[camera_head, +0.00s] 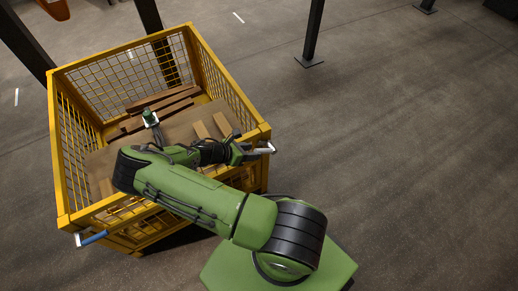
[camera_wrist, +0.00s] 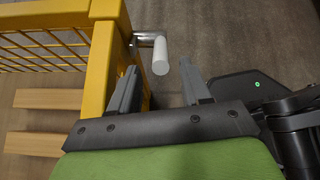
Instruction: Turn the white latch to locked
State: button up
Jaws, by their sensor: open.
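The white latch (camera_wrist: 160,56) sticks out from a yellow corner post on a short metal bracket, its white grip pointing toward my gripper. It also shows small at the right corner of the yellow crate (camera_head: 268,148) in the head view. My gripper (camera_wrist: 159,68) is open, with one grey finger on each side of the grip's line in the wrist view. The left finger overlaps the yellow post in the picture. The grip's end shows between the fingertips, with gaps on both sides. I cannot tell how deep it sits. In the head view my gripper (camera_head: 252,153) is beside the latch.
The yellow mesh crate (camera_head: 59,150) holds wooden planks (camera_head: 165,98). A blue handle (camera_head: 95,238) sits at its near left corner. Dark posts (camera_head: 313,30) stand behind. The floor (camera_head: 420,150) to the right is clear.

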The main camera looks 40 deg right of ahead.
jog(key=p+v, duration=0.2)
jog(key=v, duration=0.8)
jog(key=shift+c, duration=0.5)
jog(key=s+d+f+m+g+y, duration=0.1)
jog(key=m, duration=0.2)
jog(key=s+d+f+m+g+y, duration=0.1)
jog(key=s+f+m+y, duration=0.1)
jog(key=m, duration=0.1)
jog(key=s+d+f+m+g+y, duration=0.1)
jog(key=s+d+f+m+y, duration=0.1)
jog(key=m, duration=0.1)
jog(key=shift+s+g, duration=0.25)
jog(key=shift+g, duration=0.05)
grip_shut()
jog(key=m+t+y, duration=1)
jog(key=m+y, duration=0.2)
jog(key=m, duration=1.8)
send_near(263, 150)
jog(key=b+x, duration=0.3)
jog(key=x, duration=0.4)
